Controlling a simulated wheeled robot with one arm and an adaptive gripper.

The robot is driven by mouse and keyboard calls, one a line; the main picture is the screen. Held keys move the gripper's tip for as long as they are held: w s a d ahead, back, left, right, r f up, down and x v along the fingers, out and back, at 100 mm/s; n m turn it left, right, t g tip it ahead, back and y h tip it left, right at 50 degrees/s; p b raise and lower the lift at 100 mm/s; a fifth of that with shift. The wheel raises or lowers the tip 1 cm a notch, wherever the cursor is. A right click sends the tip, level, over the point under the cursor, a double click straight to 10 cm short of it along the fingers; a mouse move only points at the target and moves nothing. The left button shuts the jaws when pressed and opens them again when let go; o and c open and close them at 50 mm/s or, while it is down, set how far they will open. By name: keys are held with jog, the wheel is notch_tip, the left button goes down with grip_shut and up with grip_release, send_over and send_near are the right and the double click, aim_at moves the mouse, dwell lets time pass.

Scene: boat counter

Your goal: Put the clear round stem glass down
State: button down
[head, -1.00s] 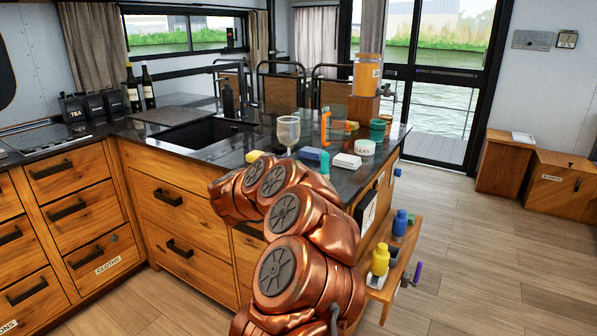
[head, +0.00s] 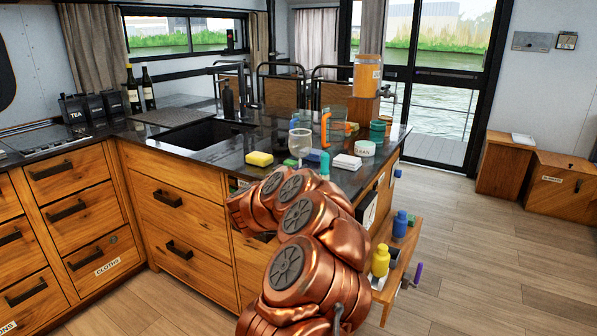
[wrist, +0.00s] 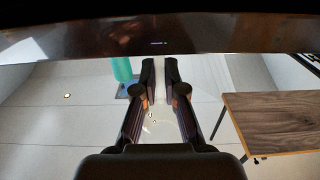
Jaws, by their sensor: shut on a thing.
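The clear round stem glass (head: 300,142) shows in the head view, its bowl upright above my copper arm, in front of the orange-handled clear jug. Its lower part is hard to make out, so I cannot tell whether its foot touches the counter (head: 228,152). In the wrist view my gripper (wrist: 160,72) has its two dark fingers close together. Faint clear outlines of the glass (wrist: 156,122) show between them. My gripper is shut on the glass. My arm hides the gripper in the head view.
A yellow sponge (head: 259,158) lies left of the glass. A teal bottle (head: 325,164), a white stack (head: 347,161) and a clear jug with an orange handle (head: 335,128) are to its right. The sink (head: 205,134) is at the left. Some dark counter between sink and sponge is clear.

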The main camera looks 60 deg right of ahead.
jog(key=shift+f, duration=0.1)
jog(key=c, duration=1.3)
grip_release()
jog(key=shift+o, duration=0.2)
jog(key=shift+a, duration=0.2)
jog(key=a, duration=1.1)
jog(key=shift+s+a, duration=0.25)
jog(key=shift+a, duration=0.1)
